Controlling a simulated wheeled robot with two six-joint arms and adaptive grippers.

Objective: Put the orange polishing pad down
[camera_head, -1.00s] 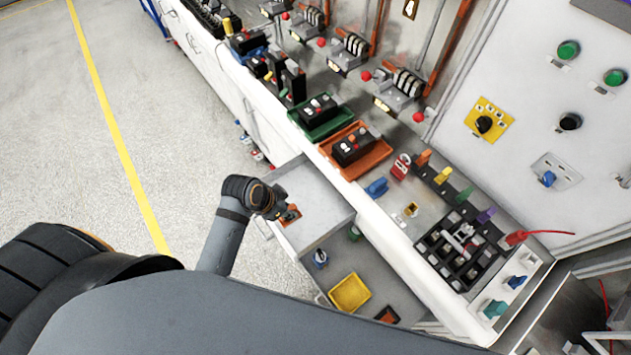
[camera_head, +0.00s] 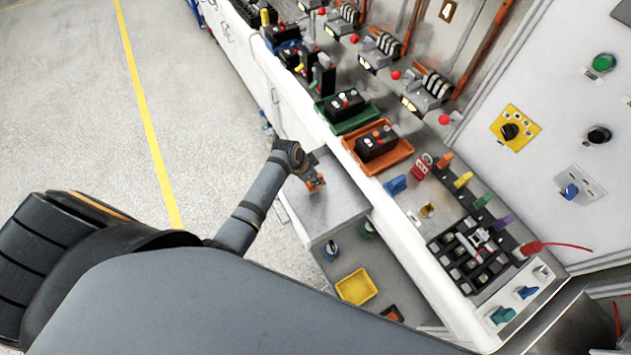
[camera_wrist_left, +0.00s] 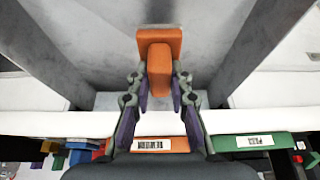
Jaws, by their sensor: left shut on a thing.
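The orange polishing pad (camera_wrist_left: 158,45) is a block with a raised grip, seen in the left wrist view. My left gripper (camera_wrist_left: 160,90) is shut on the grip, with one finger on each side. In the head view the gripper (camera_head: 308,176) holds the pad (camera_head: 315,183) over the grey surface of an open drawer (camera_head: 335,205). I cannot tell whether the pad touches that surface. My right gripper is not in view.
The workbench holds a green tray (camera_head: 347,122) and an orange tray (camera_head: 402,155), each with a black breaker. A lower open drawer has a yellow tray (camera_head: 356,287). A blue handle (camera_head: 396,185) stands near the bench edge. Grey floor lies to the left.

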